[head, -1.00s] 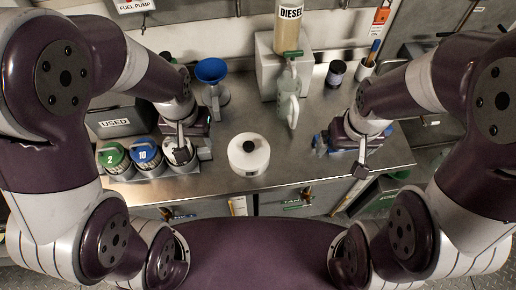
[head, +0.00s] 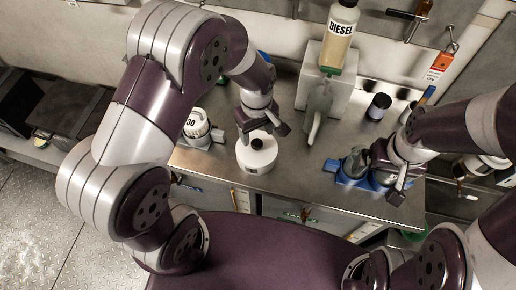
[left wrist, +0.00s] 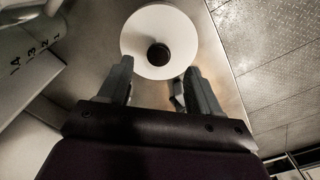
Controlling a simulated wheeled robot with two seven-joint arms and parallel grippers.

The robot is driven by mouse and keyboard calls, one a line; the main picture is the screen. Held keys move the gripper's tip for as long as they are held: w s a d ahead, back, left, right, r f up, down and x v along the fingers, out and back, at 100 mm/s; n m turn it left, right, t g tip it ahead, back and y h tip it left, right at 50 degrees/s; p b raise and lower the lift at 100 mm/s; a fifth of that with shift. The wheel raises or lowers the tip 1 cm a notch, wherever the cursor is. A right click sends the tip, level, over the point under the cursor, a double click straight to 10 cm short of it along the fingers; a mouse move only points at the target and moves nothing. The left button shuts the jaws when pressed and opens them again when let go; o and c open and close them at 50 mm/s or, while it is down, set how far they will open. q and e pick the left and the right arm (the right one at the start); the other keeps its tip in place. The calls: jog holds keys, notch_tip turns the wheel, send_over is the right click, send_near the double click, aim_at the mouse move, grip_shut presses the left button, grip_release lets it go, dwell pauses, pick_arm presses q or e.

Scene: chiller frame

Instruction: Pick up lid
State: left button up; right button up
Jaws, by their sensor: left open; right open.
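The lid is the white round top with a black knob (head: 257,146) on the squat white container (head: 256,163) on the metal bench. The left wrist view shows the lid from above as a white disc (left wrist: 143,28) with its dark knob in the middle. My left gripper (head: 264,131) is above and just behind the lid, open and empty. In the left wrist view its two fingers (left wrist: 158,75) stand apart below the disc, with the knob ahead between them.
A dark jar (head: 378,107) is at the back right. A white canister marked 30 (head: 197,124) stands left. The bench front is clear around the container.

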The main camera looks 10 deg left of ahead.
aim_at(257, 143)
pick_arm(q)
notch_tip(257, 143, down, 5)
jog(key=shift+a+f+p, duration=0.15)
jog(key=shift+p, duration=0.25)
jog(key=shift+w+f, duration=0.15)
jog(key=shift+f, duration=0.25)
grip_shut()
